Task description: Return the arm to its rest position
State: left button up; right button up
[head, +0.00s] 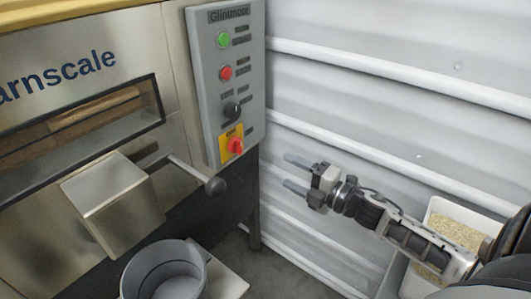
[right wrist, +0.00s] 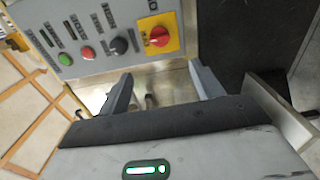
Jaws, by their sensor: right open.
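My right gripper (head: 301,176) is in the head view, to the right of the control panel and in front of the white corrugated wall. Its two fingers are apart with nothing between them. In the right wrist view, the same open gripper (right wrist: 165,90) has its fingers spread below the panel, with a small dark rod end seen between them. My right arm reaches in from the lower right. My left gripper is not in the head view.
The grey control panel (head: 214,105) has a green button (head: 223,40), a red button (head: 225,73), a black knob (head: 232,110) and a red rotary switch (head: 236,146). A ball-ended lever (head: 215,186) sticks out below. A grey bucket (head: 150,283) stands below. A white bin (head: 437,207) holds grain.

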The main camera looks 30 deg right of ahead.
pick_arm(q)
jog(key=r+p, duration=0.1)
jog(key=p, duration=0.2)
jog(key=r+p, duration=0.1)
jog(key=p, duration=0.2)
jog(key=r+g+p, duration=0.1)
jog(key=p, duration=0.1)
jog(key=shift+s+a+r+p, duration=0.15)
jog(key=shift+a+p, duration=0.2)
jog(key=shift+p, duration=0.05)
pick_arm(e)
jog(key=s+a+f+m+g+h, duration=0.1)
jog(key=s+a+m+g, duration=0.2)
jog(key=s+a+m, duration=0.4)
jog(key=s+a+f+m+g+h, duration=0.1)
jog(key=s+a+f+m+g, duration=0.1)
jog(key=s+a+m, duration=0.6)
jog(key=a+m+g, duration=0.1)
jog(key=a+m, duration=0.4)
jog(key=a, duration=0.1)
jog(key=shift+a, duration=0.2)
jog(key=shift+s, duration=0.1)
jog(key=shift+c, duration=0.4)
